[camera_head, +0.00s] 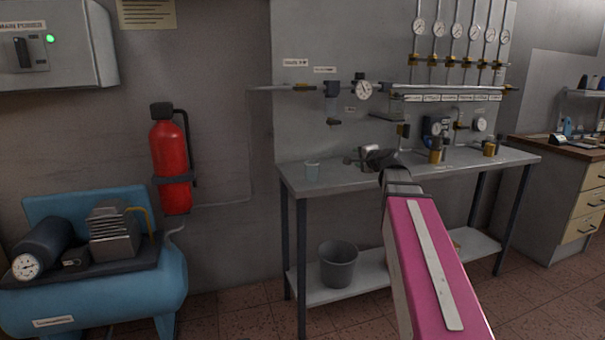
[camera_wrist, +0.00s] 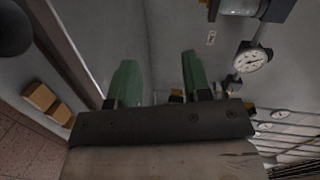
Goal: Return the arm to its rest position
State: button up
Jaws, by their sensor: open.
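My pink arm reaches forward from the lower right of the head view toward the grey workbench (camera_head: 325,177). In the wrist view my gripper (camera_wrist: 158,80) shows two green fingers set well apart, with nothing between them. The gripper is open and empty. In the head view the far end of the arm overlaps the bench's front edge, and the fingers cannot be made out clearly there. Whether the arm touches the bench cannot be told.
Gauges and pipes line the wall panel (camera_head: 345,40) behind the bench. A grey bin (camera_head: 339,265) sits on the lower shelf. A blue compressor (camera_head: 160,285) and a red extinguisher (camera_head: 171,165) are left. Floor between is clear.

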jog(key=s+a+f+n+g+h, duration=0.1)
jog(key=s+a+f+n+g, duration=0.25)
jog(key=f, duration=0.95)
jog(key=s+a+f+n+g+h, duration=0.1)
jog(key=s+f+n+g, duration=0.25)
jog(key=s+f, duration=0.6)
jog(key=s+d+f+n+g+h, duration=0.1)
jog(key=s+f+g, duration=0.3)
jog(key=f, duration=0.5)
jog(key=s+d+f+n+g+h, duration=0.1)
jog(key=s+f+n+g+h, duration=0.2)
jog(key=s+f, duration=0.6)
jog(key=shift+d+f+n+g, duration=0.3)
jog(key=shift+f+n+g, duration=0.1)
jog(key=shift+f+n, duration=0.15)
